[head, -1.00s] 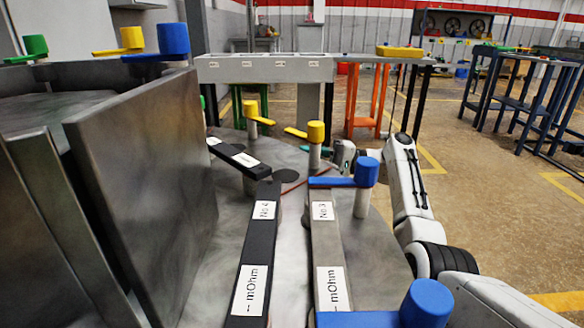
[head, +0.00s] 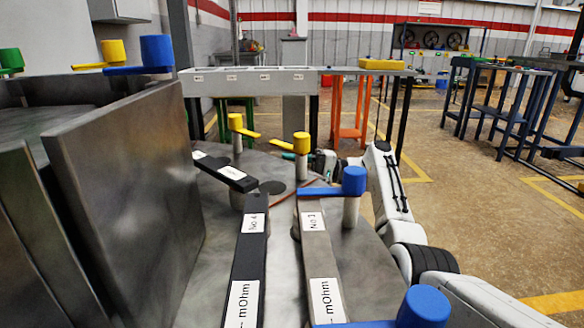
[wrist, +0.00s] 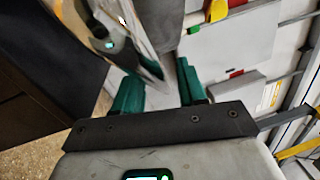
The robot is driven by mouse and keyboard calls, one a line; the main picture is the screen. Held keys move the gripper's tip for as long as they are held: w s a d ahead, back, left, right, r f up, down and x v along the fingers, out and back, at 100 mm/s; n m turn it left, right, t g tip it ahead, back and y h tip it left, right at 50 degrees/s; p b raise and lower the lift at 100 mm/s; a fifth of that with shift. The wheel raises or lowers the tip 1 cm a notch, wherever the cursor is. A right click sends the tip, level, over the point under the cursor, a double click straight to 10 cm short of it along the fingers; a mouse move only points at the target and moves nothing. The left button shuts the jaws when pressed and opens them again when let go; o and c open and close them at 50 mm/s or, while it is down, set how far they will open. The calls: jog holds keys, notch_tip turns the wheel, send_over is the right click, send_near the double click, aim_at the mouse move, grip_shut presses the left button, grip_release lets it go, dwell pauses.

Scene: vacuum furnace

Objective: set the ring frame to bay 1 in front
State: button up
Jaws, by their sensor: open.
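My gripper shows in the wrist view (wrist: 158,86) as two green fingers held apart, with nothing seen gripped between them. In the head view it is small, beyond the round metal plate and partly hidden by a yellow-capped post (head: 301,145). A grey rack (head: 250,78) with several labelled compartments stands at the back. Its labels are too small to read, so I cannot tell which is bay 1. I cannot pick out the ring frame for certain in either view. A grey metallic shape (wrist: 105,40) lies beyond the fingers in the wrist view, partly cut off.
The metal plate (head: 190,270) carries a black bar (head: 247,255), a grey bar (head: 318,250) and posts with yellow and blue handles (head: 354,181). A tall metal panel (head: 130,190) stands at left. An orange-legged stand (head: 350,110) is behind. Open floor lies at right.

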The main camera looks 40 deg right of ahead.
jog(key=v, duration=1)
jog(key=shift+s+d, duration=0.25)
jog(key=shift+d, duration=0.05)
